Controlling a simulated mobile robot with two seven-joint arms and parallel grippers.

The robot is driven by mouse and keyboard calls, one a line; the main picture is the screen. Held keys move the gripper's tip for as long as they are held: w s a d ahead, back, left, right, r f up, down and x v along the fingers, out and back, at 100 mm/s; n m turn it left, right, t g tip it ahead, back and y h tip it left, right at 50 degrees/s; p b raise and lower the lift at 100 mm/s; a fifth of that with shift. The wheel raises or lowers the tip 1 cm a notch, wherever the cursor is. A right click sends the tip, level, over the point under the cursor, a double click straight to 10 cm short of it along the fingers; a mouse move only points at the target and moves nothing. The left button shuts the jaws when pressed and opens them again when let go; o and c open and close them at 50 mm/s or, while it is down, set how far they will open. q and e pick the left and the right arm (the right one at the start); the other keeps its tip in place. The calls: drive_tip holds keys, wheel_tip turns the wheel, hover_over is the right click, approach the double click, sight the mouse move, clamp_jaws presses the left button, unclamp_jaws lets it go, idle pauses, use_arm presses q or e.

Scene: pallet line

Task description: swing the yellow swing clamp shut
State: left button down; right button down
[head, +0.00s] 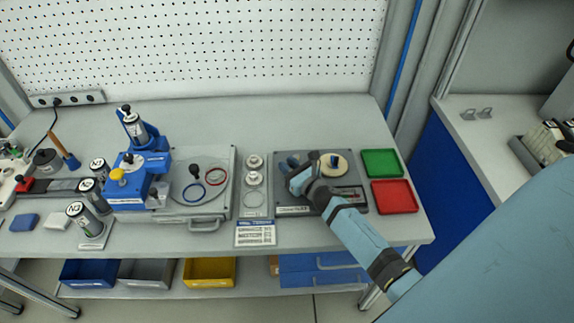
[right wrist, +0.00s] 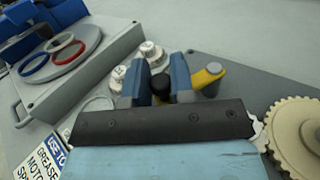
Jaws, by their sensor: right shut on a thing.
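My right gripper (head: 291,163) is over the left part of a dark grey fixture plate (head: 357,202). In the right wrist view its two blue fingers (right wrist: 161,78) are closed around a black knob (right wrist: 160,88). The yellow swing clamp (right wrist: 207,77) shows just right of the fingers, with a grey round post at its end. The fingers hide the link between knob and yellow arm. A cream toothed gear (head: 342,172) sits on the plate right of the gripper; it also shows in the right wrist view (right wrist: 296,135). The gear and clamp appear apart. My left gripper is out of view.
A green tray (head: 381,163) and a red tray (head: 394,196) lie right of the plate. Left of it are small metal parts (head: 254,178), a grey plate with rings (head: 222,180) and a blue press (head: 135,180). A label card (head: 255,234) lies at the front edge.

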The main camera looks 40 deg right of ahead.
drive_tip(key=n+y, duration=0.1)
drive_tip(key=s+d+n+y+b, duration=0.1)
drive_tip(key=y, duration=0.1)
drive_tip(key=shift+f+g, duration=0.2)
drive_tip(key=shift+g, duration=0.1)
drive_tip(key=y, duration=0.1)
drive_tip(key=n+y+b, duration=0.1)
drive_tip(key=g+b, duration=0.1)
drive_tip(key=shift+s+d+n+y, duration=0.25)
drive_tip(key=shift+s+n+y, duration=0.05)
drive_tip(key=shift+n+y, duration=0.1)
drive_tip(key=shift+s+d+r+n+g+y+b, duration=0.1)
drive_tip(key=shift+s+d+n+g+y+b, duration=0.15)
drive_tip(key=shift+y+b, duration=0.2)
drive_tip(key=shift+r+n+g+y+b, duration=0.1)
drive_tip(key=shift+n+g+y+b, duration=0.05)
drive_tip(key=shift+n+y+b, duration=0.25)
drive_tip(key=c, duration=1.1)
unclamp_jaws()
drive_tip(key=shift+o, duration=0.2)
drive_tip(key=shift+s+d+f, duration=0.1)
drive_tip(key=shift+s+d, duration=0.1)
drive_tip(key=shift+s, duration=0.1)
drive_tip(key=b+v, duration=0.3)
drive_tip(key=v, duration=0.9)
drive_tip(key=shift+s+d, duration=0.1)
drive_tip(key=shift+s, duration=0.05)
drive_tip(key=shift+s+d, duration=0.2)
drive_tip(key=shift+s, duration=0.1)
